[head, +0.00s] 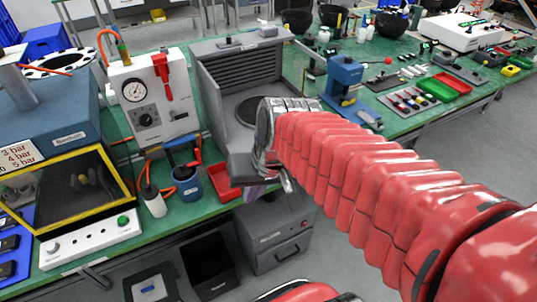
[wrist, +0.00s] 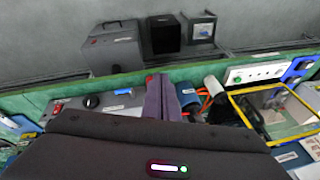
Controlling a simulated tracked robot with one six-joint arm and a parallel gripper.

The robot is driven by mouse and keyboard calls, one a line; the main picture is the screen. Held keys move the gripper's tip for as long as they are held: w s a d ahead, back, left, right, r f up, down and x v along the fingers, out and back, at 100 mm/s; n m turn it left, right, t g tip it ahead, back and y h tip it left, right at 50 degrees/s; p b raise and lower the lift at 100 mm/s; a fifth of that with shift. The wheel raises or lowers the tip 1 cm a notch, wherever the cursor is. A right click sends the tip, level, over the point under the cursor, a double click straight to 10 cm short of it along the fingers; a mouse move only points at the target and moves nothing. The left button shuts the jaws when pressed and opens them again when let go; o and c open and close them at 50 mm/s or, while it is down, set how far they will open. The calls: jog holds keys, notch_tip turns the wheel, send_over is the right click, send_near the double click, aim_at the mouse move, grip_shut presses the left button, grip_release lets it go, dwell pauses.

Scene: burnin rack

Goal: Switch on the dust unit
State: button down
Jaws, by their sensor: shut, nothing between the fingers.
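A grey louvred cabinet (head: 238,62) with a dark round opening in its base stands on the green bench; it looks like the dust unit, though I see no readable name. My arm hides part of its front. In the wrist view a grey front panel (wrist: 70,104) with a black knob (wrist: 92,102) and a blue part (wrist: 123,91) shows left of my fingers. My gripper (wrist: 160,97) is shut and empty, its purple-grey fingers close together beside the panel. In the head view the gripper (head: 258,192) is mostly hidden behind my wrist, near the bench's front edge.
A grey box with a handle (head: 275,236) stands below the bench, beside a black bin (head: 208,262). Left are a white gauge box (head: 153,97), a blue pot (head: 187,187) and a yellow-framed case (head: 75,190). A blue press (head: 345,78) stands right of the cabinet.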

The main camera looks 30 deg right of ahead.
jog(key=s+r+n, duration=0.1)
jog(key=s+r+t+h, duration=0.1)
jog(key=r, duration=0.1)
jog(key=s+r+n, duration=0.1)
jog(key=shift+s+a+r+n+t, duration=0.15)
jog(key=shift+n+t, duration=0.15)
jog(key=shift+t, duration=0.1)
